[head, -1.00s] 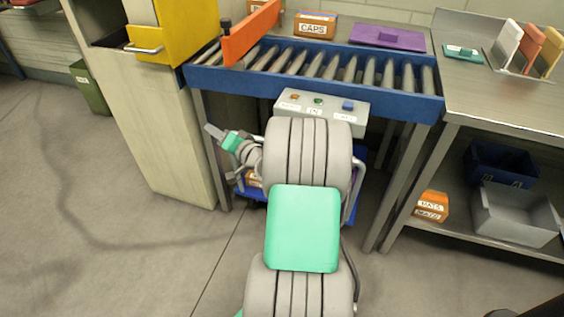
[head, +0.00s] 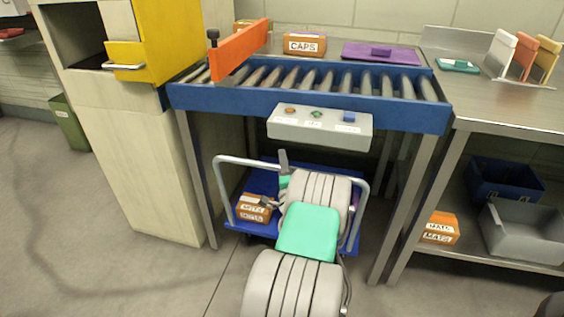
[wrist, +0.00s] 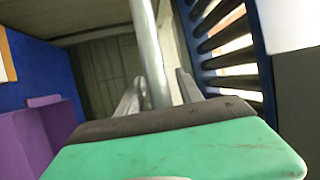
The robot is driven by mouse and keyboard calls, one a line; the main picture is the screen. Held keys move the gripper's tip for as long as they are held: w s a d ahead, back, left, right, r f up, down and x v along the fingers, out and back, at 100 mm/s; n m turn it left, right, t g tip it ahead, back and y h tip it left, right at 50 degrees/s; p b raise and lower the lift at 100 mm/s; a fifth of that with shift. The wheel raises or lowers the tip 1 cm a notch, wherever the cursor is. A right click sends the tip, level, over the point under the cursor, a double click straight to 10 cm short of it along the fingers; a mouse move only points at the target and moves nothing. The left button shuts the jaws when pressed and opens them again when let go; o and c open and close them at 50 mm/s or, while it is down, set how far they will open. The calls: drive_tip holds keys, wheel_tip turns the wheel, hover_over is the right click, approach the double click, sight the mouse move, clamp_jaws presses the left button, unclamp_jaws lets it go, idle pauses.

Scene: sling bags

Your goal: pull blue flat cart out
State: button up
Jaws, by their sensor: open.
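The blue flat cart (head: 262,180) stands under the roller conveyor, its blue deck partly hidden by my arm. Its grey metal push handle (head: 245,161) rises at the near side. My gripper (head: 284,162) is at the handle's top bar, in the middle of its width. In the wrist view the handle bar (wrist: 147,45) passes between the two open fingers of my gripper (wrist: 158,90). Whether a finger touches the bar cannot be told. The blue deck also shows in the wrist view (wrist: 42,78).
A labelled orange-brown box (head: 252,208) sits on the deck; a purple bin (wrist: 35,140) shows in the wrist view. The conveyor (head: 300,95) and its control box (head: 320,127) are above the cart. Conveyor legs flank it. Floor (head: 110,260) at front left is clear.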

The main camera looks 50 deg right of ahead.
drive_tip(key=shift+c, duration=0.3)
clamp_jaws()
idle(1.1)
